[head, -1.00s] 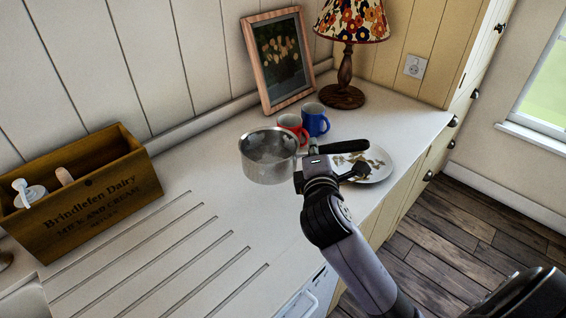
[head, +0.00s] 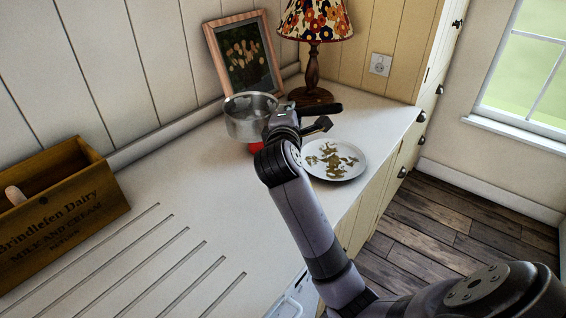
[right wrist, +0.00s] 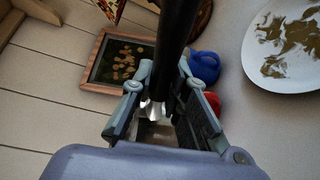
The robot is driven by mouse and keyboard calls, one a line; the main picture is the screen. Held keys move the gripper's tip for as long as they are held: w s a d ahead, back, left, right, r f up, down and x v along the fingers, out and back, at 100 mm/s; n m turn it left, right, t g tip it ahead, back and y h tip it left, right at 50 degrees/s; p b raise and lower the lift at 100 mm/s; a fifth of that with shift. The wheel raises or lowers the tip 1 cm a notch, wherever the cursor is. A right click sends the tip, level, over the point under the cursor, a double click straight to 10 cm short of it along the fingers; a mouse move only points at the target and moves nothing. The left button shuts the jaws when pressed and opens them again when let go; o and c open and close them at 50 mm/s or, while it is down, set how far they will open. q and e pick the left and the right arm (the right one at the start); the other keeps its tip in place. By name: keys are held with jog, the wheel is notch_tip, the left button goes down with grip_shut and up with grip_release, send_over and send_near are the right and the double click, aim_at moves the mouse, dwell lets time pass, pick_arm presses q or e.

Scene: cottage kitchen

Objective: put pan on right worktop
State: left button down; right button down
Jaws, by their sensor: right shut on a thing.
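The pan (head: 250,120) is a steel pot with a black handle (head: 322,109). In the head view it appears raised above the white worktop (head: 160,190), in front of the picture frame, covering part of a red mug (head: 256,147). My right gripper (head: 288,118) is shut on the handle. In the right wrist view the dark handle (right wrist: 176,40) runs between the fingers of my right gripper (right wrist: 160,88), with a bright metal end at its base; the pan's bowl is hidden there. My left gripper is not in view.
A plate with brown patches (head: 335,159) lies right of the gripper. A blue mug (right wrist: 204,66) shows in the wrist view. A lamp (head: 312,70) and picture frame (head: 245,60) stand behind. A wooden crate (head: 60,215) is at left; the grooved worktop between is clear.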

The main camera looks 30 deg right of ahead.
notch_tip(320, 180, down, 14)
jog(key=shift+f+b, duration=0.15)
jog(key=shift+b, duration=0.4)
jog(key=c, duration=2)
grip_release()
jog(key=shift+f, duration=0.2)
jog(key=o, duration=0.4)
jog(key=shift+o, duration=0.2)
jog(key=shift+r, duration=0.15)
jog(key=b+v, duration=0.1)
jog(key=v, duration=1.1)
jog(key=shift+a, duration=0.1)
